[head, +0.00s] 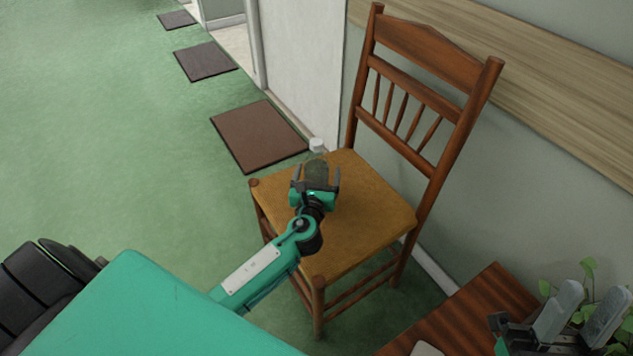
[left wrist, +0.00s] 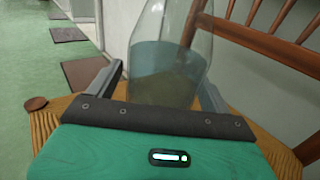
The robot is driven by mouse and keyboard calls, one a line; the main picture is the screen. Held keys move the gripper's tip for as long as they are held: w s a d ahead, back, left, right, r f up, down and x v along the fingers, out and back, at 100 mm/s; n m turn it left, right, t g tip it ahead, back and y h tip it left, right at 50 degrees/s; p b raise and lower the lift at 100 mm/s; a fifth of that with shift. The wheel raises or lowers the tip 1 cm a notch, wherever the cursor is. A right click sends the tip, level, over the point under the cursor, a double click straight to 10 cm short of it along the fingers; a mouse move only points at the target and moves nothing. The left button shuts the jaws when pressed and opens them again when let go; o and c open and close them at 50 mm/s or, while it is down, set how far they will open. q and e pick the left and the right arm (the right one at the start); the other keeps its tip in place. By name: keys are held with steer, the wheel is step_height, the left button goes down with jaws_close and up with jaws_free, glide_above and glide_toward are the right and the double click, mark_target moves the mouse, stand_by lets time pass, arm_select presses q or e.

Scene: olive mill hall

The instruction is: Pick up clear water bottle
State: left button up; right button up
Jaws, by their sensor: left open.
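The clear water bottle (head: 316,168) stands on the tan seat of a wooden chair, its pale cap showing above my left gripper (head: 317,177). In the left wrist view the bottle (left wrist: 168,75) looks upright and see-through, with a bluish lower part; its top is cut off by the picture edge. My left gripper (left wrist: 163,92) is open, with one finger on each side of the bottle. The bottle's base is hidden behind the gripper body. My right gripper (head: 594,292) is open and empty at the bottom right, over the wooden table.
The chair (head: 378,213) has a tall spindled back on the right, near the wall. A wooden table (head: 476,302) with a leafy plant (head: 588,268) is at the bottom right. Several mats, including a brown one (head: 258,136), lie on the open green floor at left.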

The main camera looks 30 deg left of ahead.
arm_select(q)
steer(key=shift+c, duration=0.3)
steer(key=shift+r, duration=0.1)
steer(key=c, duration=1.4)
steer(key=shift+o, duration=0.2)
steer(key=shift+r, duration=0.1)
